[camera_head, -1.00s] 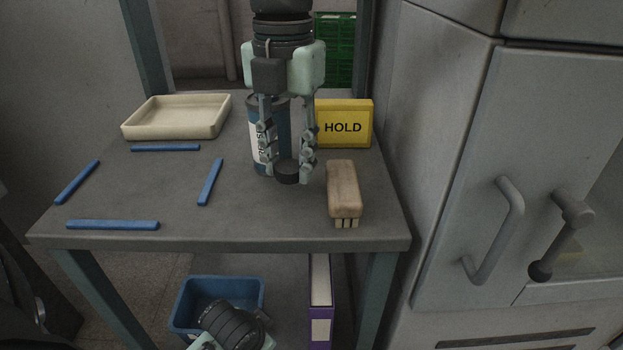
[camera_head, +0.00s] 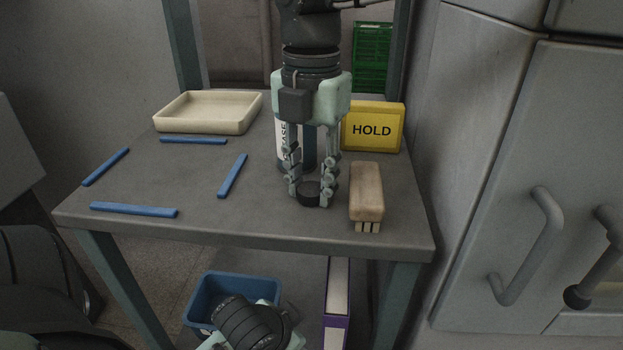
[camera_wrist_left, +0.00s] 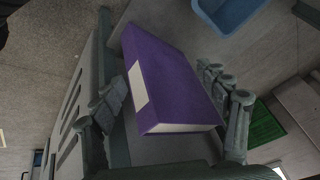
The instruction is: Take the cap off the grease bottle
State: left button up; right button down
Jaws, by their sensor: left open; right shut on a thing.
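The grease bottle (camera_head: 281,145) is blue with a white label. It stands upright on the table behind my right gripper, which hides its top and much of its side. My right gripper (camera_head: 311,190) points down and is shut on a black round cap (camera_head: 309,194), held low in front of the bottle and apart from it. I cannot tell whether the cap touches the table. My left gripper is low in front of the table, its fingers out of the head view. In the left wrist view it is open (camera_wrist_left: 165,88), with a purple binder beyond its fingers.
A wooden brush (camera_head: 366,190) lies just right of my right gripper. A yellow HOLD sign (camera_head: 373,127) stands behind it. A cream tray (camera_head: 208,127) and several blue bars (camera_head: 134,210) are at left. A blue bin (camera_head: 205,291) and the purple binder (camera_head: 336,335) are below.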

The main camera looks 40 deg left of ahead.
aim_at(311, 188)
pick_arm(q)
jog(key=shift+w+d, duration=0.1)
pick_arm(e)
jog(key=shift+f, duration=0.1)
jog(key=c, duration=1.1)
grip_release()
pick_arm(q)
jog(key=shift+w+d+r, duration=0.15)
jog(key=shift+w+d, duration=0.15)
jog(key=shift+w, duration=0.05)
jog(key=shift+g+y, duration=0.3)
jog(key=shift+g, duration=0.6)
jog(key=shift+s+a+f+p, duration=0.15)
jog(key=shift+s+a+f, duration=0.1)
jog(key=shift+s+a, duration=0.3)
jog(key=shift+s+a+f+p, duration=0.25)
jog(key=shift+s+a, duration=0.15)
jog(key=shift+s, duration=0.3)
jog(key=shift+s+a+f+p, duration=0.1)
jog(key=shift+s+a+f, duration=0.15)
jog(key=shift+s+a, duration=0.3)
pick_arm(e)
notch_tip(311, 188, up, 12)
pick_arm(q)
jog(key=shift+s+d, duration=0.1)
